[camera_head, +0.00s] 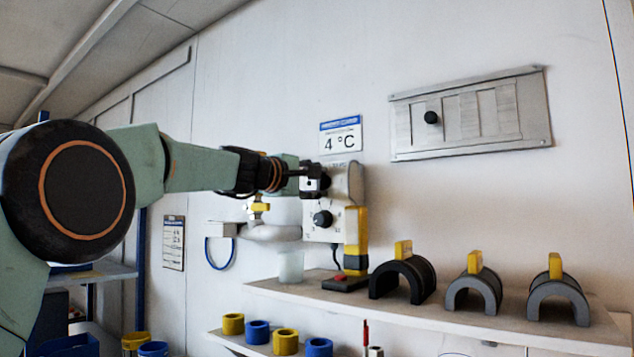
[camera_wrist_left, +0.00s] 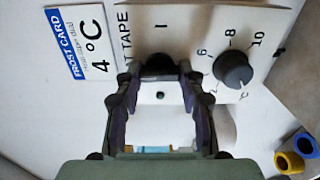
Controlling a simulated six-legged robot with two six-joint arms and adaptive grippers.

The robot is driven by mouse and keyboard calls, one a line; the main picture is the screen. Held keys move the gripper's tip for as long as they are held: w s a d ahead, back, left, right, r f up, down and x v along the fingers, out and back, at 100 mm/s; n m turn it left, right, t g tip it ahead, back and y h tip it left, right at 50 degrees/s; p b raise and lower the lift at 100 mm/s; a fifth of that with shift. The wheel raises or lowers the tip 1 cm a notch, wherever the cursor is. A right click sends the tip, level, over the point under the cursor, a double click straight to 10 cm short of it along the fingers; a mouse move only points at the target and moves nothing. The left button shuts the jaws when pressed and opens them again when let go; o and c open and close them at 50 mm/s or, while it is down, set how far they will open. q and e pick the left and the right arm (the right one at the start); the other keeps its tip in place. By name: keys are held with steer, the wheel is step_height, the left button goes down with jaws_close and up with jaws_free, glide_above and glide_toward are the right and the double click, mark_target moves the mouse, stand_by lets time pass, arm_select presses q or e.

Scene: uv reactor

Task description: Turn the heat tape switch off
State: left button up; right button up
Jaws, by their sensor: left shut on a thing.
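The heat tape box (camera_head: 344,184) is a pale unit on the wall with a black dial (camera_head: 323,218) low on its front. In the left wrist view its face shows "TAPE", a "1" mark and the dial (camera_wrist_left: 233,69) with numbers around it. The heat tape switch (camera_wrist_left: 158,66) is a dark knob below the "1", between my left fingertips. My left gripper (camera_head: 314,182) reaches the upper front of the box and is shut on the switch; it also shows in the left wrist view (camera_wrist_left: 158,82). The fingers partly hide the switch, and its exact position is unclear.
A frost card (camera_head: 341,135) reading 4 °C hangs above the box. A yellow and black device (camera_head: 356,240) stands beside it on the shelf (camera_head: 440,312), with several arched clamps (camera_head: 403,278) to the right. Blue and yellow rings (camera_head: 286,342) sit below.

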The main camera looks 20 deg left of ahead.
arm_select(q)
steer(key=shift+f, duration=0.15)
steer(key=o, duration=0.8)
steer(key=shift+c, duration=0.2)
steer(key=o, duration=0.4)
steer(key=shift+s+a, duration=0.25)
steer(key=shift+a, duration=0.05)
steer(key=v, duration=1.1)
steer(key=shift+s, duration=0.25)
steer(key=shift+s+a, duration=0.1)
steer(key=shift+s, duration=0.05)
steer(key=shift+s, duration=0.1)
